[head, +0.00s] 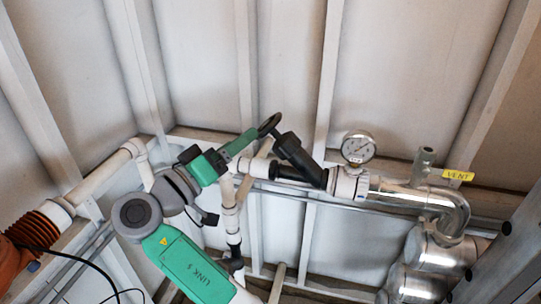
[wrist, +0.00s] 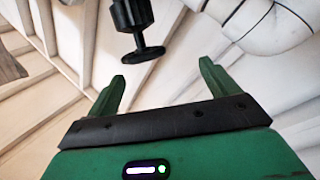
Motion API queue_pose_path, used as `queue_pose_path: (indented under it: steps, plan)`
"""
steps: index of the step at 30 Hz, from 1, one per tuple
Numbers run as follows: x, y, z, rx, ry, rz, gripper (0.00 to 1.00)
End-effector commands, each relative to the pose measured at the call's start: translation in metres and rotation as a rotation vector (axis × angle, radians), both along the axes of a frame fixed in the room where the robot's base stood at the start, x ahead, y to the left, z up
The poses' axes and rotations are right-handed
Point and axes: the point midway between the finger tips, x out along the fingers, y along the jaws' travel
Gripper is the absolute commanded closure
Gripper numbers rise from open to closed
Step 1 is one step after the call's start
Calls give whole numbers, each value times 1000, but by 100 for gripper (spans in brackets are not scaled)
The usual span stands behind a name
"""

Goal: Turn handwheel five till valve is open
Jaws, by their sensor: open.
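A small black handwheel (head: 269,124) sits at the top of a slanted black valve body (head: 297,158) in the head view. No number shows on it. In the wrist view the handwheel (wrist: 142,54) is seen nearly edge-on, below the black valve stem (wrist: 131,14). My green gripper (head: 252,136) reaches toward the handwheel from the left in the head view. In the wrist view my gripper's two fingers (wrist: 162,82) are spread wide and empty. The handwheel appears beyond the fingertips, between them in the picture. Whether anything touches cannot be told.
A pressure gauge (head: 358,147) stands on the pipe to the right of the valve. A yellow VENT tag (head: 458,175) and a shiny bent pipe (head: 447,205) are farther right. White pipes (head: 105,172) run left of my arm. Wall studs stand behind.

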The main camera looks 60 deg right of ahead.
Motion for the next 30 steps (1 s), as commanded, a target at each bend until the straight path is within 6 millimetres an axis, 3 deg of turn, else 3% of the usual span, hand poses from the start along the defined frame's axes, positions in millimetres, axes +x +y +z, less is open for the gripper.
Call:
queue_pose_path:
  steps: [1,9,21,30]
  plan:
    - [-8,-1,-15,-58,1,-46,13]
    - [-21,2,-8,-171,-10,-117,13]
    - [-46,-56,13,-168,-9,-116,13]
    - [-49,-64,15,-166,-8,-113,13]
